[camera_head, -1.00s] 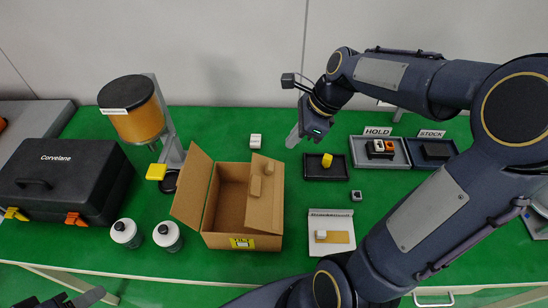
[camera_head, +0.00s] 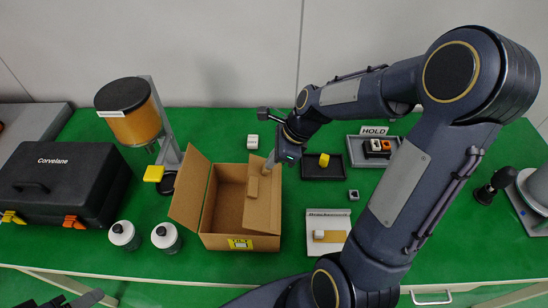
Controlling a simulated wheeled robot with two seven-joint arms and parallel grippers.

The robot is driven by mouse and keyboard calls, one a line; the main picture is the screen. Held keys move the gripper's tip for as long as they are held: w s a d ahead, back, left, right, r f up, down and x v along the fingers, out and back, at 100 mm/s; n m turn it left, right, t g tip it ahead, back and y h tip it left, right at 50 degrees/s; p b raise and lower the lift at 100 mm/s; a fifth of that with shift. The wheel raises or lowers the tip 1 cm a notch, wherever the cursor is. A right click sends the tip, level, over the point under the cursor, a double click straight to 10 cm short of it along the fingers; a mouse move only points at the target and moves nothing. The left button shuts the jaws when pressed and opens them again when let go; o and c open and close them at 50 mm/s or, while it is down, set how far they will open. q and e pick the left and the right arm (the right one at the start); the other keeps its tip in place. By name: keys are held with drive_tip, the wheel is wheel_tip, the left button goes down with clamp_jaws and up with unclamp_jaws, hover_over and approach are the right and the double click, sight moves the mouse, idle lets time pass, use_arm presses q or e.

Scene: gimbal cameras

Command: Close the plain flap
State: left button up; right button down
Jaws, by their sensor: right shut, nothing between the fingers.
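An open cardboard box (camera_head: 225,242) stands in the middle of the green table. Its plain flap (camera_head: 188,188) is at the left, swung up and leaning outward. The right flap (camera_head: 264,208) bears a small cardboard piece (camera_head: 253,184) and stands raised, leaning over the right part of the opening. My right gripper (camera_head: 270,160) is shut and empty at the far top corner of the right flap; I cannot tell whether it touches. Part of my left gripper (camera_head: 85,298) shows at the bottom left edge; its jaw state is unclear.
A white block (camera_head: 252,141) lies behind the box. Trays (camera_head: 335,172) and a white board (camera_head: 328,240) are to the right.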

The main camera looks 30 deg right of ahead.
sight(258, 169)
drive_tip(key=w+a+f, duration=0.1)
drive_tip(key=a+p, duration=0.1)
drive_tip(key=shift+w+a+f, duration=0.35)
drive_tip(key=shift+a+f, duration=0.05)
use_arm(q)
wheel_tip(258, 169, up, 2)
use_arm(e)
drive_tip(key=shift+s+d, duration=0.1)
